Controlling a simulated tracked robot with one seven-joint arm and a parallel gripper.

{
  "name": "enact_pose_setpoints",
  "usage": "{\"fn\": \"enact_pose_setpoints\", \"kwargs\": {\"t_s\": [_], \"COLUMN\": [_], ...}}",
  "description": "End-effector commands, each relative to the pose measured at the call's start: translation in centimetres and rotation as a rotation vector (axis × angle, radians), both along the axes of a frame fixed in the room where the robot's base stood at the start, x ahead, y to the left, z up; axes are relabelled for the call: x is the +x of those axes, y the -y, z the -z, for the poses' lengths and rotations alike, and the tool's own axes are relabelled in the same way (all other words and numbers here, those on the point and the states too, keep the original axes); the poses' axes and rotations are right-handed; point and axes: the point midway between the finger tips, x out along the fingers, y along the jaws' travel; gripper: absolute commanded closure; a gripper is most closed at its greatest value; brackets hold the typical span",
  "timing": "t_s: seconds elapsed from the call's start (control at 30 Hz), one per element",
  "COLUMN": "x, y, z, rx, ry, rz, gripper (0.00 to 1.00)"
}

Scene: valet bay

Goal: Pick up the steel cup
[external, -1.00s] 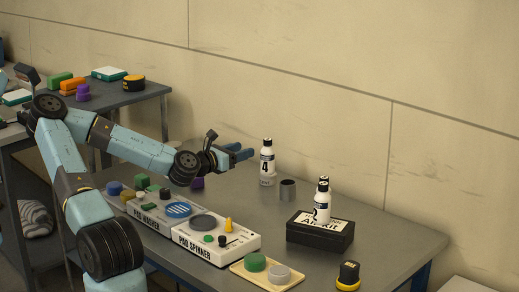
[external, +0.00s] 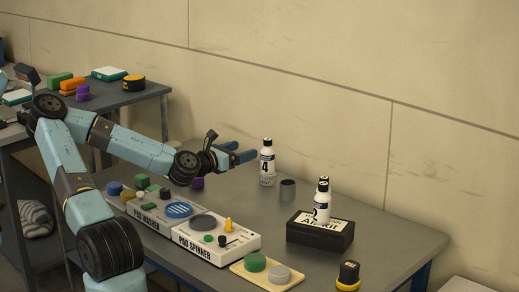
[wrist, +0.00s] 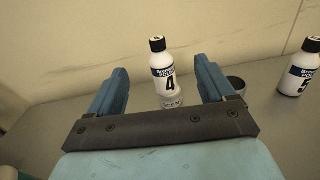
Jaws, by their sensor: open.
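The steel cup (external: 287,190) is a small dark grey cylinder standing upright on the grey table, right of the white bottle marked 4 (external: 267,160). In the wrist view the cup (wrist: 237,84) shows just right of my right finger, which partly hides it. My gripper (external: 244,156) is open and empty above the table, left of the cup and apart from it. In the wrist view my gripper (wrist: 162,88) has its two blue fingers wide apart. Bottle 4 (wrist: 162,66) shows between them, beyond the fingertips, on a whitish round base.
A black case (external: 320,236) with two white bottles on it stands right of the cup. The pad washer (external: 160,212) and pad spinner (external: 212,238) line the table's front. The table around the cup is fairly clear.

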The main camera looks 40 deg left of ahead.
Motion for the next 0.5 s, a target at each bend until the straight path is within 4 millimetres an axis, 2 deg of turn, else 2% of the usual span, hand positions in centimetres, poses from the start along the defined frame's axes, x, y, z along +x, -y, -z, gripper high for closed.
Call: {"fn": "enact_pose_setpoints", "kwargs": {"t_s": [0.27, 0.37, 0.5], "x": [0.3, 1.2, 3.1], "y": [0.5, 1.9, 5.1], "z": [0.1, 0.5, 1.2], "rx": [-0.001, -0.003, -0.006], "ry": [-0.002, -0.006, -0.012], "rz": [0.002, 0.003, 0.003], "gripper": [0.18, 0.18, 0.18]}}
